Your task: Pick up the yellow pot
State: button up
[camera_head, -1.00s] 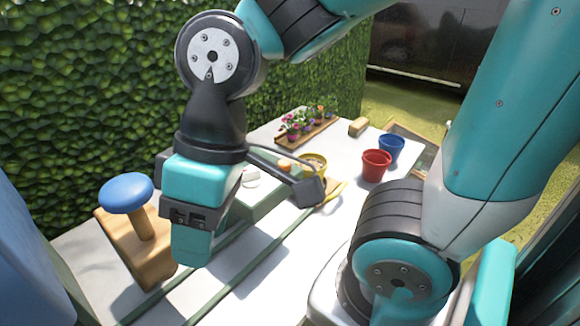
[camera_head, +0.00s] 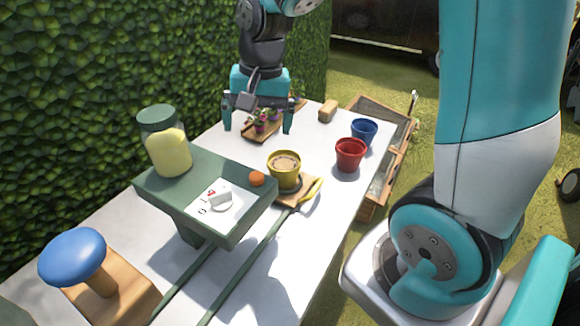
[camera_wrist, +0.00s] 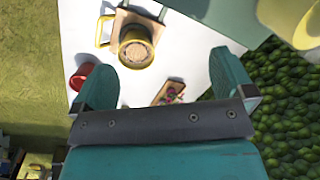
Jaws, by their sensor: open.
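The yellow pot (camera_head: 285,178) is upright, with brown contents, in the middle of the white table. It stands on a small wooden base (camera_head: 299,194) beside a yellow handle (camera_head: 313,191). My gripper (camera_head: 258,121) hangs open and empty, with its fingers pointing down. In the head view it appears above and behind the pot, apart from it. In the wrist view the yellow pot (camera_wrist: 136,56) shows between the fingers of my gripper (camera_wrist: 165,65), nearer the left finger, farther down on the table.
Red (camera_head: 350,154) and blue (camera_head: 364,131) pots stand right. A flower tray (camera_head: 262,129) lies behind. A blue-topped wooden piece (camera_head: 73,257) is front left.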

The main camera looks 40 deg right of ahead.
jog(key=w+d+f+m+h+p, duration=0.1)
jog(key=w+d+m, duration=0.15)
jog(key=d, duration=0.25)
jog(key=w+d+f+m, duration=0.2)
jog(key=d+m, duration=0.2)
jog(key=p, duration=0.1)
send_near(284, 166)
jog(key=shift+s+a+f+m+g, duration=0.15)
jog(key=shift+s+a+f, duration=0.1)
jog(key=shift+s+a, duration=0.3)
jog(key=shift+s+a+f+m+g, duration=0.15)
jog(key=shift+s+a+f, duration=0.1)
jog(key=shift+s+a, duration=0.3)
jog(key=shift+f+p, duration=0.95)
jog(key=shift+f, duration=2.2)
jog(key=c, duration=0.8)
jog(key=shift+c, duration=0.2)
jog(key=shift+r, duration=0.1)
